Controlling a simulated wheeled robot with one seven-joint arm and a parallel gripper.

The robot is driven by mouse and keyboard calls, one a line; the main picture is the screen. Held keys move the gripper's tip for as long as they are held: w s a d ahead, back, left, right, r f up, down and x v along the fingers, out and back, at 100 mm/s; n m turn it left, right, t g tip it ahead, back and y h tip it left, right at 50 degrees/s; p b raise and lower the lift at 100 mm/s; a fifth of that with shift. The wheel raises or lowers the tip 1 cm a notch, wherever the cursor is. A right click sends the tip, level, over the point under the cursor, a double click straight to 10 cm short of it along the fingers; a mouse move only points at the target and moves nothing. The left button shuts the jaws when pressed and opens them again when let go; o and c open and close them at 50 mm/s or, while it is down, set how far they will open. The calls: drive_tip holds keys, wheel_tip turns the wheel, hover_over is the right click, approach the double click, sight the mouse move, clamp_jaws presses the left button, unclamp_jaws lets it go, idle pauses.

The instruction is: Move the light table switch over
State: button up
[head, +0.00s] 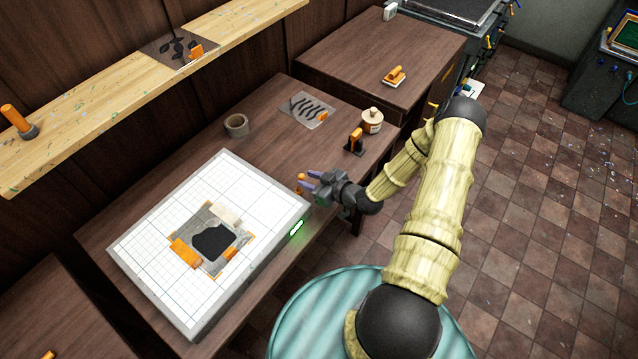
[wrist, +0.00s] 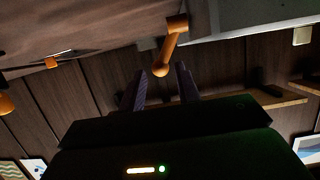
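The light table (head: 145,245) is a white slab with a gridded top, lying on the brown bench. A green light (head: 296,228) glows on its front side. An orange switch lever with a ball end (wrist: 170,45) shows in the wrist view, and its ball (head: 301,177) shows near the table's right corner in the head view. My gripper (head: 307,180) is open, its purple fingers pointing left at the ball. In the wrist view, the ball lies between the fingertips (wrist: 161,70) or just past them, with gaps on both sides. I cannot tell its depth exactly.
A dark-patterned piece with orange tabs (head: 213,240) lies on the light table. Behind it are a tape roll (head: 236,125), a patterned sheet (head: 307,110), an orange-handled stamp (head: 355,142) and a jar (head: 372,121). A wooden shelf (head: 110,95) runs along the wall.

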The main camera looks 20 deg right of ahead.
drive_tip(key=shift+x, duration=0.95)
drive_tip(key=c, duration=0.5)
drive_tip(key=shift+s+d+f, duration=0.1)
drive_tip(key=shift+s+d, duration=0.4)
drive_tip(key=shift+s, duration=0.15)
drive_tip(key=shift+o, duration=0.2)
drive_tip(key=shift+s+d+f+b, duration=0.25)
drive_tip(key=shift+s+b, duration=0.05)
drive_tip(key=shift+b, duration=0.1)
drive_tip(key=shift+s+d, duration=0.25)
drive_tip(key=shift+s, duration=0.1)
